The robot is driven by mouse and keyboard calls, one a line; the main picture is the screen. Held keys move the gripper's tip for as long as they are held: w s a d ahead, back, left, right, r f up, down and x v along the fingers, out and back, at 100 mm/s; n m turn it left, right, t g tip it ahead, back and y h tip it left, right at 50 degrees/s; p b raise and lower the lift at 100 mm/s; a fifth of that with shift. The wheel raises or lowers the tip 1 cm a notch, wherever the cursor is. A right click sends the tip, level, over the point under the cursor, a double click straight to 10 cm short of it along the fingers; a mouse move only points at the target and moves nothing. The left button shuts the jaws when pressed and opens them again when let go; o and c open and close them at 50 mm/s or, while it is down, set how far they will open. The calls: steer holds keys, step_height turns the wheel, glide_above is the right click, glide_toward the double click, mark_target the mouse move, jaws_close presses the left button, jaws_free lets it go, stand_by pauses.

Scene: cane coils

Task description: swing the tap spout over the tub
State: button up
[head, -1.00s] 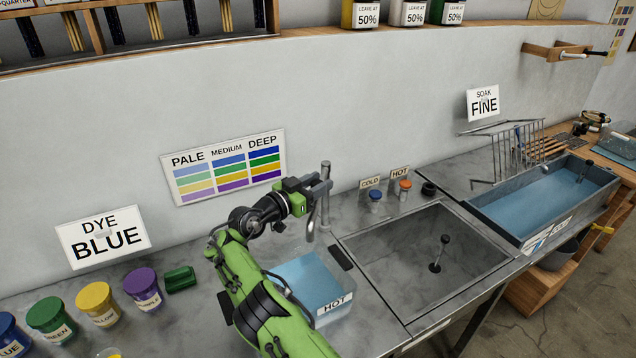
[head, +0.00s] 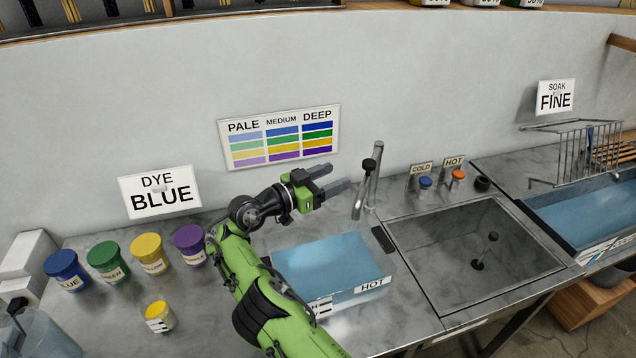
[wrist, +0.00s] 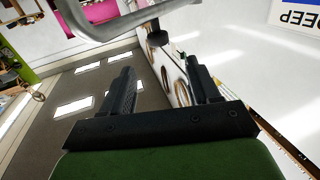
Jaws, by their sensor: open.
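The tub (head: 372,289), labelled HOT, holds blue water and sits left of the sink. My gripper (head: 342,179) is open and empty, just left of the tap, its fingers pointing at it and seemingly apart from it. In the wrist view a curved grey metal bar (wrist: 112,22), apparently the spout, crosses beyond the open fingers.
The sink (head: 455,318) lies to the right, with blue (head: 425,182) and orange (head: 458,175) knobs behind it. Dye pots, including a purple one (head: 190,246), stand left of my arm. A dark pad (head: 383,240) lies between tub and sink.

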steer(key=v, duration=0.4)
steer(key=shift+a, duration=0.15)
